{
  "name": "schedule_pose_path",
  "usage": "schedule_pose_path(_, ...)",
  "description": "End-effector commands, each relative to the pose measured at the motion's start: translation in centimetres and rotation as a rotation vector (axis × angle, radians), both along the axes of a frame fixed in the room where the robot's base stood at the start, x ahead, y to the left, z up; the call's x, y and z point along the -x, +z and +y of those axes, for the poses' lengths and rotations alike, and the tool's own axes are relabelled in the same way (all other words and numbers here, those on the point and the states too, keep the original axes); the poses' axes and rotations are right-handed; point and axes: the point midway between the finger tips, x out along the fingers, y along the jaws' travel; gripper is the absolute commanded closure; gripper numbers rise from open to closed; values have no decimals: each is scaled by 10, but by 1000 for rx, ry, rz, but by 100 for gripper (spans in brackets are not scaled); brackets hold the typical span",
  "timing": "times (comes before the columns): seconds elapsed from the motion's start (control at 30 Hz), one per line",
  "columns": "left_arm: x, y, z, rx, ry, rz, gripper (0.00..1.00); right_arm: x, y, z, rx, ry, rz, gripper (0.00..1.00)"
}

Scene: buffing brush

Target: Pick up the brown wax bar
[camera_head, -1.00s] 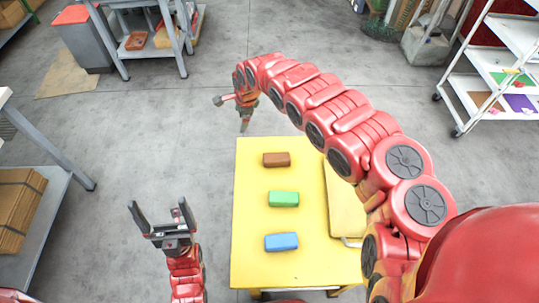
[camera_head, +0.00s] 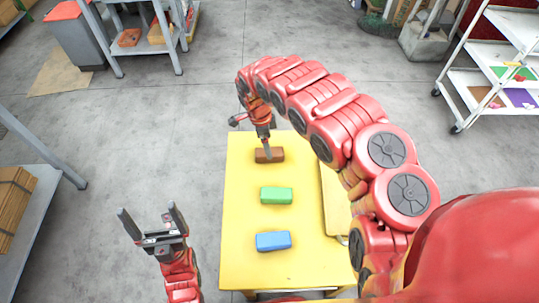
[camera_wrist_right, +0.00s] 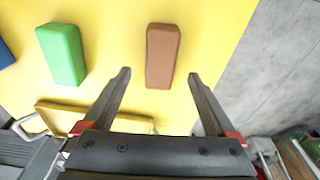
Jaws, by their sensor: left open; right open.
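The brown wax bar (camera_head: 277,155) lies on the yellow table (camera_head: 240,210) near its far edge. My right gripper (camera_head: 267,152) is over the bar in the head view, where a finger covers part of it. In the right wrist view the brown bar (camera_wrist_right: 162,56) lies ahead of and between the open fingers of my right gripper (camera_wrist_right: 158,76), with nothing held. Whether the fingers are at the bar's height is hard to tell. My left gripper (camera_head: 147,222) is open and empty, left of the table.
A green bar (camera_head: 276,195) and a blue bar (camera_head: 273,241) lie in a row nearer me on the table. A yellow raised panel (camera_head: 335,205) is at the table's right side. A white shelf cart (camera_head: 490,75) stands far right. Grey floor surrounds the table.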

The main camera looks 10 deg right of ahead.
Motion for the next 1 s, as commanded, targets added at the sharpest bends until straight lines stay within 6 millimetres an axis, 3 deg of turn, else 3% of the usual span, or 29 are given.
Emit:
schedule_pose_path(0.27, 0, 5, 0, 0, 0, 0, 3, 0, -14, -1, -4, -1, -1, 9)
schedule_pose_path(0.6, 0, 11, 0, 0, 0, 0, 3, 1, -51, -4, -3, 0, 2, 9)
schedule_pose_path(0.97, 0, 12, 0, 0, 0, 0, 3, 0, -56, -6, -1, 0, -2, 9)
schedule_pose_path(1.0, 0, 11, 0, 0, 0, 0, 3, 0, -56, -6, -1, 0, -2, 14)
